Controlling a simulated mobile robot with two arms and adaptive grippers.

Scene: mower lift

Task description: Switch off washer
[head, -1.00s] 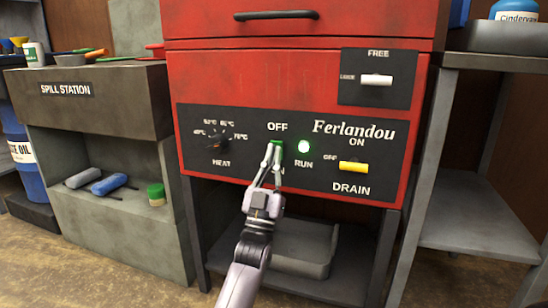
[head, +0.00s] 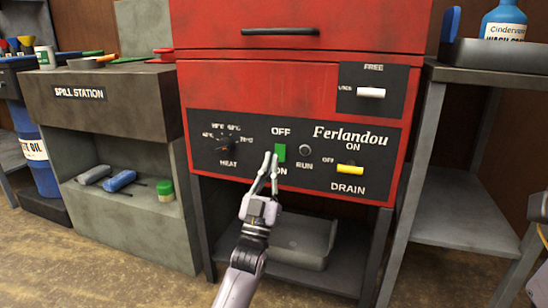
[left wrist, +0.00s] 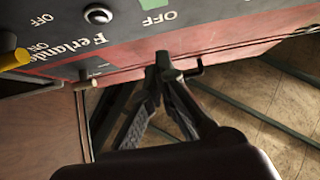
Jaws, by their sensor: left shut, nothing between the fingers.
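The red washer (head: 235,85) has a black panel marked Ferlandou. The RUN lamp (head: 306,151) is dark. My left gripper (head: 270,163) is shut and empty, its fingertips just below and left of the switch; I cannot tell whether they touch the panel. My right gripper is not in view.
The panel also has a heat knob (head: 226,147), a yellow drain handle (head: 350,169) and a white lock lever (head: 371,93). The spill station (head: 95,115) stands left; a metal shelf table (head: 470,75) stands right. A grey tray (head: 303,240) sits below the washer.

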